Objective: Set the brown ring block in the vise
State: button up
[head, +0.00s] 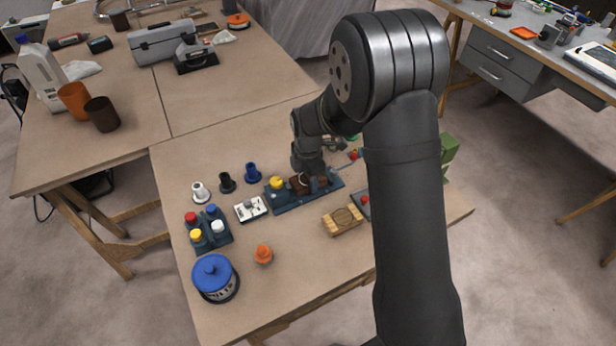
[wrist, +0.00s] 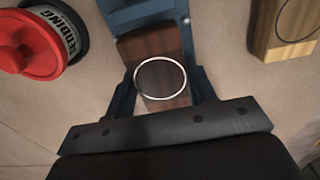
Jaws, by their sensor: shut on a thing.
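The brown ring block (wrist: 150,48) is dark wood with a pale ring on it, between my gripper's fingers in the wrist view. My gripper (wrist: 163,100) is shut on it, one dark finger at each side. A blue-grey body, which looks like the vise (wrist: 148,14), lies just beyond the block. In the head view the long blue-grey vise (head: 290,207) has a yellow knob at its left, and my gripper (head: 302,178) is low over it with brown parts at its fingers. I cannot tell whether the block touches the vise.
A light wooden block (head: 343,220) with a ring lies in front of the vise. A white box (head: 250,208), a rack of coloured pegs (head: 212,241), an orange piece (head: 263,254) and a blue-lidded can (head: 213,277) stand left. A red object (wrist: 30,48) is close by.

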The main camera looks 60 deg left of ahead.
jog(key=shift+f, duration=0.55)
jog(key=o, duration=0.7)
jog(key=shift+o, duration=0.2)
notch_tip(320, 180, up, 11)
dwell(0.7)
notch_tip(320, 180, down, 9)
dwell(0.8)
jog(key=shift+r, duration=0.1)
